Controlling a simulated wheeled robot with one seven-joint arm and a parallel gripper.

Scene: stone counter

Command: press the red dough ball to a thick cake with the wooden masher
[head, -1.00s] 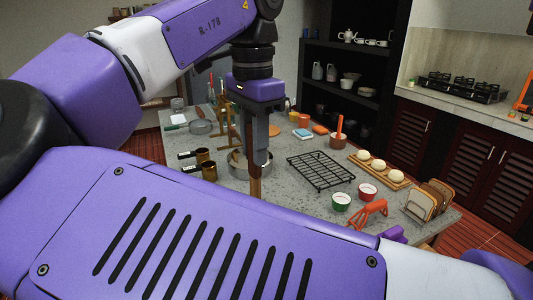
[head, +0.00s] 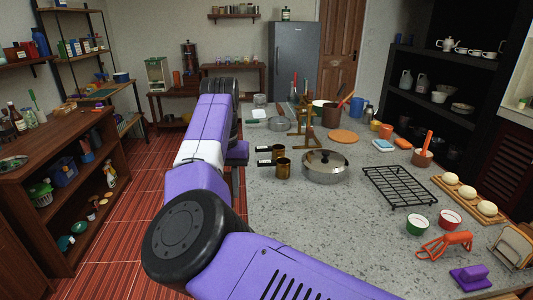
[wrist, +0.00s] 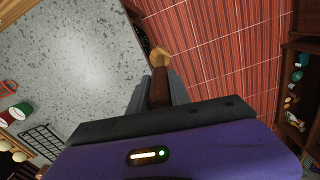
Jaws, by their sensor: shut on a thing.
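My gripper (wrist: 160,92) is shut on a brown wooden tool with a pale tan end, which looks like the wooden masher (wrist: 159,80). In the wrist view the masher sticks out past the fingers, over the red floor just beside the counter's edge. In the head view my arm reaches along the counter's left side; only part of the purple hand (head: 237,152) shows and the masher is hidden. I cannot make out a red dough ball in either view. Pale dough balls (head: 467,192) sit on a wooden board at the right.
A lidded steel pan (head: 326,170) and two brass pots (head: 281,168) stand on the stone counter (head: 330,225). A black wire rack (head: 399,187), green cup (head: 417,225) and red cup (head: 449,219) lie to the right. A wooden shelf unit (head: 75,180) stands left across open floor.

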